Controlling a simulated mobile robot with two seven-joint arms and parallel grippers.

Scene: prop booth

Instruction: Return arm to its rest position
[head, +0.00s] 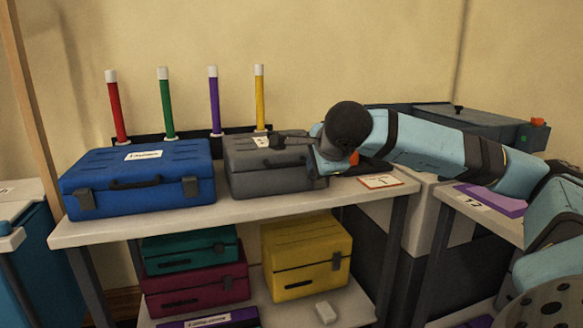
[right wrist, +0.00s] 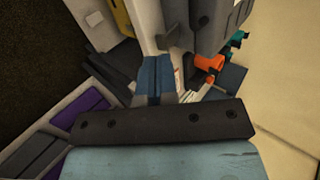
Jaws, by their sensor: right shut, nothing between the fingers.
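My right arm (head: 425,143) reaches in from the right over the table in the head view. Its wrist is at the right end of a grey case (head: 260,178). I cannot tell whether it touches the case. My right gripper (right wrist: 157,65) shows in the right wrist view with its blue-grey fingers together and nothing between them. In the head view its fingertips are hard to make out. My left gripper is not in view.
A blue case (head: 140,178) stands left of the grey one on the white table (head: 230,210). Coloured tubes stand behind them, the yellow one (head: 260,98) nearest my wrist. A yellow case (head: 306,256) and others sit below. A dark box (head: 450,125) is behind my arm.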

